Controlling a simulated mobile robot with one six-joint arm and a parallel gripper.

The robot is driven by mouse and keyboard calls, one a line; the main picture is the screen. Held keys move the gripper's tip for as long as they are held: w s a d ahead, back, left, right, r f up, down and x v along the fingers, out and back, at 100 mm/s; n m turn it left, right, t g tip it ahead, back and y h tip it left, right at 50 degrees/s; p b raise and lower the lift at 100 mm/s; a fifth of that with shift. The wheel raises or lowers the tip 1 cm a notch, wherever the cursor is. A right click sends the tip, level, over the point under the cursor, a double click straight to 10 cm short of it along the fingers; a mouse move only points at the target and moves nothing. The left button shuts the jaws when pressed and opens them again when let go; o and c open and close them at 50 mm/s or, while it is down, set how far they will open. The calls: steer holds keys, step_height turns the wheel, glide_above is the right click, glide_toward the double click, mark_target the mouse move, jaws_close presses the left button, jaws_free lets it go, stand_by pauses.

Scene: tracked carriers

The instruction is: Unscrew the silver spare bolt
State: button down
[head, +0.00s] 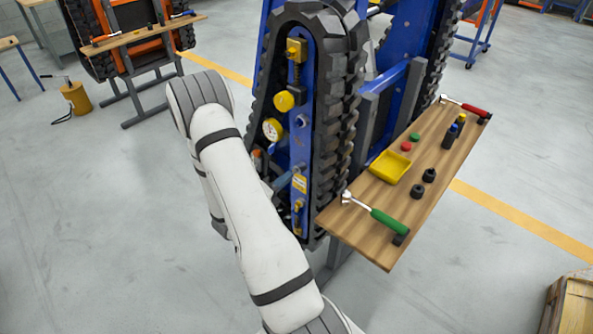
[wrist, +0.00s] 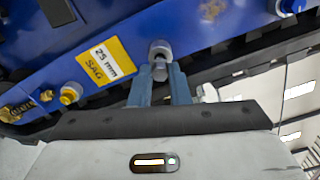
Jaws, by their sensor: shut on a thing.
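The silver bolt (wrist: 160,70) sits at a round grey collar on the blue carrier frame (wrist: 120,32) in the wrist view. My gripper (wrist: 161,75) has its two blue-grey fingers shut on the bolt, one on each side. The bolt's outer end shows between the fingers, and its inner end is hidden at the collar. In the head view my gripper (head: 284,181) reaches the lower part of the blue frame, mostly hidden behind my arm. The bolt cannot be made out clearly there.
A yellow "SAG 25 mm" label (wrist: 105,62) is left of the bolt. A yellow fitting (wrist: 70,93) lies beyond it. Black track (head: 340,110) flanks the frame. A wooden shelf (head: 385,240) at the right holds a green-handled tool (head: 385,222) and a yellow tray (head: 390,167).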

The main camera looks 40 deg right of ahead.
steer(key=shift+a, duration=0.9)
steer(key=shift+a, duration=0.1)
steer(key=shift+s+a, duration=0.2)
steer(key=shift+a, duration=1.45)
steer(key=c, duration=1.9)
jaws_free()
steer(key=shift+c, duration=0.2)
jaws_close()
